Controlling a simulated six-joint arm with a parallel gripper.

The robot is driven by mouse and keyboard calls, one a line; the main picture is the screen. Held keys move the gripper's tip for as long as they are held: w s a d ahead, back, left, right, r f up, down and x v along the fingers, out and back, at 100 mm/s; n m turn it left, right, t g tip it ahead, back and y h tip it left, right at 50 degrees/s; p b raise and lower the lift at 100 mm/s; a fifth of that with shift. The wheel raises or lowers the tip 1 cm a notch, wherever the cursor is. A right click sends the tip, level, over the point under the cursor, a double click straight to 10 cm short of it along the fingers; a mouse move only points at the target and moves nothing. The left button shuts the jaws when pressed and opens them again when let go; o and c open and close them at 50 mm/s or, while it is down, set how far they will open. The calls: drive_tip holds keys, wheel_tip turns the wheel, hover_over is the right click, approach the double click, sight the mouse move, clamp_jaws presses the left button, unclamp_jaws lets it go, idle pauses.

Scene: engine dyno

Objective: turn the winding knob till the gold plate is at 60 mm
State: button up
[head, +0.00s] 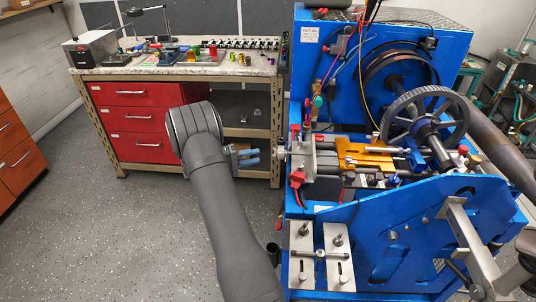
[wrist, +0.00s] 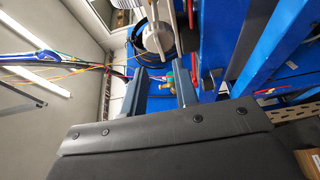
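The gold plate (head: 365,156) lies on the slide of the blue rig, left of the large dark handwheel. A small pale knob (head: 281,151) shows at the left end of that slide. My gripper (head: 255,157) is left of the knob, pointing right at it, with a gap between them. In the wrist view my gripper's (wrist: 159,84) two blue-grey fingers are apart with nothing held between them. A pale round part, apparently the knob (wrist: 157,38), lies beyond the fingertips, slightly above the gap. I cannot read the plate's position on any scale.
The blue rig frame (head: 420,235) fills the right side, with the handwheel (head: 425,117) above the slide. Red and yellow cables hang near the slide. A workbench (head: 170,72) with red drawers stands behind at left. The floor (head: 110,230) at left is clear.

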drive_tip(key=x, duration=0.6)
drive_tip(key=shift+c, duration=0.5)
clamp_jaws()
